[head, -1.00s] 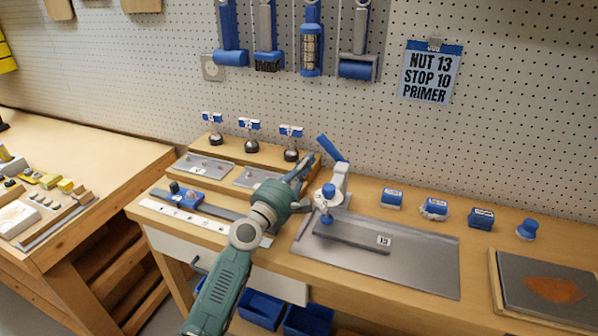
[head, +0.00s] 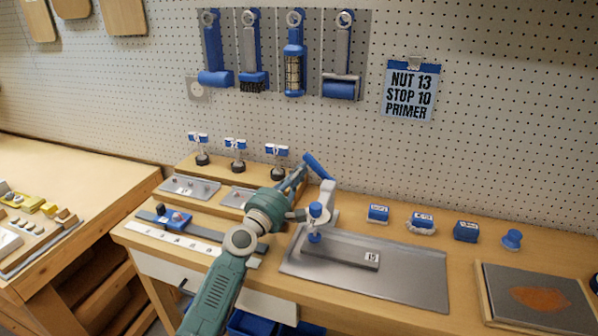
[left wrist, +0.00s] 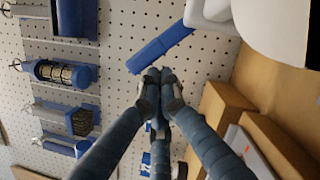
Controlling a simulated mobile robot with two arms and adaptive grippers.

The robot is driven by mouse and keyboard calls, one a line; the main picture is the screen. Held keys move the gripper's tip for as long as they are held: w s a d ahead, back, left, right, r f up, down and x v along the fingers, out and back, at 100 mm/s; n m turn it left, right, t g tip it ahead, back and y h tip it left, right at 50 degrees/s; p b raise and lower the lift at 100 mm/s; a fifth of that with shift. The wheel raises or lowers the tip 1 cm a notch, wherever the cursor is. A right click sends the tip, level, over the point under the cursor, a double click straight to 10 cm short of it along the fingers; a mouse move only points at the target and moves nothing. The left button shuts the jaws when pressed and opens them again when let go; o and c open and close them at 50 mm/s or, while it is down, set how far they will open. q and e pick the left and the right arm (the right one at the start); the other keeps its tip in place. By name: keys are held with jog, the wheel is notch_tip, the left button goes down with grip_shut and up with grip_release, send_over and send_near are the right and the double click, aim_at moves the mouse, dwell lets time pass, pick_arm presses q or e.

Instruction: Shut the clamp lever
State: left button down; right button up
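The clamp (head: 328,193) is pale grey and stands at the back left of the metal tray. Its blue lever (head: 317,167) is raised, slanting up and to the left; it also shows in the left wrist view (left wrist: 160,46). A blue-tipped spindle (head: 315,237) stands over a grey bar with a number label (head: 345,252). My left gripper (head: 301,172) is just left of the lever, with its fingertips together and empty. In the left wrist view its tips (left wrist: 160,76) are just below the lever; I cannot tell whether they touch it.
The metal tray (head: 415,280) lies on the wooden bench. Small blue boxes (head: 378,213) stand along the back to the right. Small stands (head: 237,160) are on a raised shelf behind my arm. Tools (head: 294,60) hang on the pegboard above.

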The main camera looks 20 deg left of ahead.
pick_arm(q)
jog(key=shift+r+m, duration=0.15)
jog(key=shift+m, duration=0.15)
pick_arm(e)
jog(key=shift+r, duration=0.3)
